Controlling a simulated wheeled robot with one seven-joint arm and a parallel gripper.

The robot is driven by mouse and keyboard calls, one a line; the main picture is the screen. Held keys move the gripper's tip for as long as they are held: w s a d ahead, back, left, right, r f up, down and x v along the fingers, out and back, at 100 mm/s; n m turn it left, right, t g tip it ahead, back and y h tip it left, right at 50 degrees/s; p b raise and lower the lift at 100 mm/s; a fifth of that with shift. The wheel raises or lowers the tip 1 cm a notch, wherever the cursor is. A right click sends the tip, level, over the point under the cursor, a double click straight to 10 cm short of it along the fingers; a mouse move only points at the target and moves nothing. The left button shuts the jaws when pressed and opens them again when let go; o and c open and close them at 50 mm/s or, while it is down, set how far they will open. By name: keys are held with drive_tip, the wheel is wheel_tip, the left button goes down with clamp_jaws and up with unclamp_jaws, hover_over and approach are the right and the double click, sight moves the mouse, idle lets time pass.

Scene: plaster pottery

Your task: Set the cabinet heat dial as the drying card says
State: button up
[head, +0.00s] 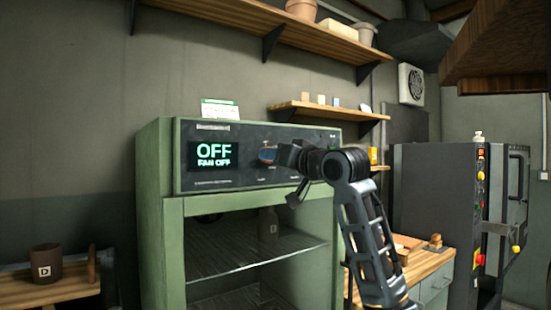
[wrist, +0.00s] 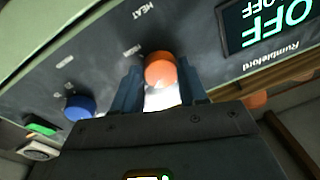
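The green drying cabinet (head: 154,215) stands in the middle of the head view. Its dark panel has a screen (head: 213,155) reading "OFF" and "FAN OFF". A small card (head: 220,109) stands on the cabinet top; its writing is too small to read. My gripper (head: 275,156) is at the panel, right of the screen. In the wrist view, the panel appears turned, and the orange dial (wrist: 160,69) sits between my gripper's two blue fingers (wrist: 162,85). The fingers flank the dial closely; whether they press on it is unclear. The printed word "HEAT" is near it.
A blue knob (wrist: 80,107) is on the same panel, left of the fingers in the wrist view. The cabinet is open below, with wire shelves (head: 255,252). A mug marked D (head: 46,262) stands on a side table. A dark machine (head: 435,185) stands right.

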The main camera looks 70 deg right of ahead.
drive_tip(key=o, duration=0.5)
drive_tip(key=shift+b+v, duration=0.75)
drive_tip(key=shift+v, duration=3.15)
drive_tip(key=w+a+f+m+y, duration=0.1)
drive_tip(key=w+a+f, duration=0.1)
drive_tip(key=a+f, duration=0.45)
drive_tip(key=w+a+f, duration=0.3)
drive_tip(key=a+f, duration=0.1)
drive_tip(key=f, duration=0.6)
drive_tip(key=w+a+f+m+y, duration=0.1)
drive_tip(key=w+a+f, duration=0.1)
drive_tip(key=a+f, duration=0.55)
drive_tip(key=s+a+f+n+y, duration=0.3)
drive_tip(key=s+a+f+n, duration=0.2)
drive_tip(key=s+a+f, duration=1)
drive_tip(key=s+a+n+y, duration=0.1)
drive_tip(key=s+a+n, duration=0.1)
drive_tip(key=s, duration=0.2)
drive_tip(key=s+a+f+n+g+y, duration=0.1)
drive_tip(key=s+a+n, duration=0.1)
drive_tip(key=s, duration=0.2)
drive_tip(key=s+a+f+n+y, duration=0.1)
drive_tip(key=s+a+n, duration=0.1)
drive_tip(key=s, duration=0.3)
drive_tip(key=shift+s+a+f+g+y, duration=0.1)
drive_tip(key=shift+a+f+g+y, duration=0.15)
drive_tip(key=shift+a+g+y, duration=0.15)
